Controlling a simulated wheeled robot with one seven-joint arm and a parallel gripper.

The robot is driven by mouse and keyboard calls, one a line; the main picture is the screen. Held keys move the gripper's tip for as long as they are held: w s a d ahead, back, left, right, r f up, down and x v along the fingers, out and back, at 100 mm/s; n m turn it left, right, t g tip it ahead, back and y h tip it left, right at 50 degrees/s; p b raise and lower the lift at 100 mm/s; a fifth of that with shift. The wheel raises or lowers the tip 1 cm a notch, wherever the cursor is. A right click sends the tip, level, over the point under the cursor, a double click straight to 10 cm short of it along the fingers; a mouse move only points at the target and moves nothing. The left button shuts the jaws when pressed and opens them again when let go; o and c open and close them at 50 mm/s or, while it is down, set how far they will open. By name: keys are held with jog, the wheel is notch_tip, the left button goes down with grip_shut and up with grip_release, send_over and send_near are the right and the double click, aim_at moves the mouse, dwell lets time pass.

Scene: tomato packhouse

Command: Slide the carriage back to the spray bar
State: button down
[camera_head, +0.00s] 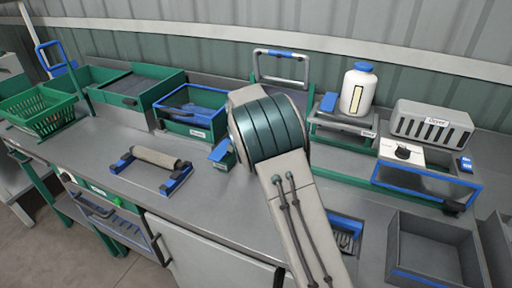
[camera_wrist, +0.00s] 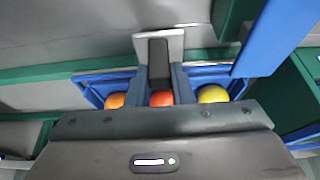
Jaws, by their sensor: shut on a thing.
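In the wrist view, my gripper (camera_wrist: 160,84) is shut on a dark upright grip (camera_wrist: 158,58) with a pale plate at its top. Behind my palm lies a blue tray-like part (camera_wrist: 95,88), seemingly the carriage, with an orange, a red and a yellow tomato in a row. In the head view, my arm hides the gripper and most of what it holds. A small blue block (camera_head: 221,153) with a label shows at the arm's left edge. A grey arch with a crossbar (camera_head: 280,54), perhaps the spray bar, stands behind my arm.
A blue-rimmed green bin (camera_head: 192,125) stands left of my arm, and a roller on a blue stand (camera_head: 152,172) lies in front. A white bottle (camera_head: 358,88) on a scale and a grey dryer (camera_head: 432,122) stand right. A grey crate (camera_head: 432,250) sits front right.

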jog(key=shift+a+r, duration=0.15)
jog(key=shift+a, duration=0.05)
jog(key=c, duration=1.3)
grip_release()
jog(key=shift+a, duration=0.2)
jog(key=shift+d, duration=0.2)
jog(key=b+v, duration=0.1)
jog(key=v, duration=1.2)
jog(key=shift+s+a+r, duration=0.15)
jog(key=shift+r, duration=0.15)
